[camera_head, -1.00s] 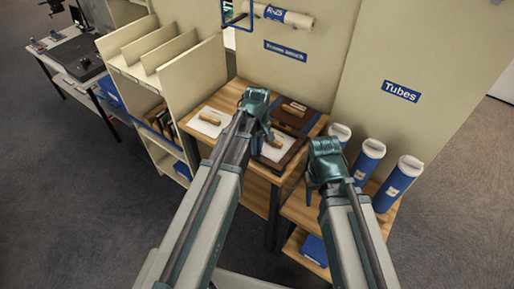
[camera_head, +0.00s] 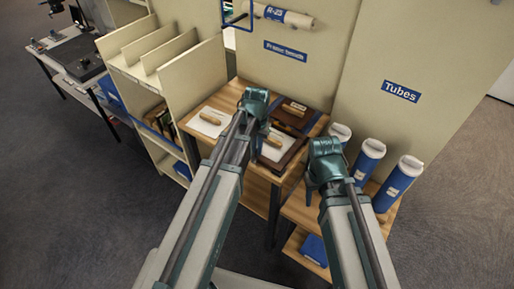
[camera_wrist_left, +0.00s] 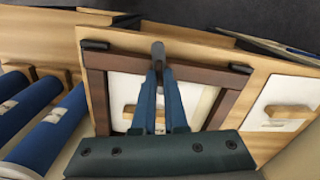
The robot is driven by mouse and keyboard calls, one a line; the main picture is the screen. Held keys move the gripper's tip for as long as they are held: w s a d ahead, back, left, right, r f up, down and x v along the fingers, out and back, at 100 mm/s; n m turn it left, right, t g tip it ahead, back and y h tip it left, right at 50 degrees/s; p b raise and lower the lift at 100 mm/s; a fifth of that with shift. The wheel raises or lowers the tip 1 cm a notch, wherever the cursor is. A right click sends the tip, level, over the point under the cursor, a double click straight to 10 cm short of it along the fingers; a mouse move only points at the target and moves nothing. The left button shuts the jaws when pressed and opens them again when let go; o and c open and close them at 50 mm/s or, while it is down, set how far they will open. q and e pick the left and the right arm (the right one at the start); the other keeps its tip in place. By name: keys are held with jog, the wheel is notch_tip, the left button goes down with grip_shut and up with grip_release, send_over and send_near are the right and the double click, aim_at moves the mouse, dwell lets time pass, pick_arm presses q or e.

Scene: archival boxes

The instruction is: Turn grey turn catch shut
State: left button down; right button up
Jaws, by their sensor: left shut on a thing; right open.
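A dark brown wooden frame (camera_wrist_left: 95,85) lies on the wooden bench top, with a white panel and a pale wooden block inside it. It also shows in the head view (camera_head: 290,156), partly behind my left arm. The small grey turn catch (camera_wrist_left: 158,48) sits at the frame's far rail in the left wrist view, between the tips of my left gripper (camera_wrist_left: 159,66). My left gripper is shut on it. In the head view my left gripper (camera_head: 256,103) hides the catch. My right gripper (camera_head: 325,165) is open, to the right of the frame, away from the catch.
Blue tubes with white caps (camera_head: 370,160) stand right of my right gripper. A cream divided rack (camera_head: 165,65) stands left of the bench. A white sheet with a wooden block (camera_head: 209,121) lies beside the frame. A cream panel (camera_head: 345,60) rises behind.

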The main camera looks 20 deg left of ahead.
pick_arm(q)
jog(key=shift+m, duration=1.5)
jog(key=c, duration=1)
grip_release()
jog(key=shift+o, duration=0.2)
jog(key=shift+r, duration=0.15)
notch_tip(320, 180, up, 14)
jog(key=p, duration=1.4)
jog(key=shift+f, duration=0.2)
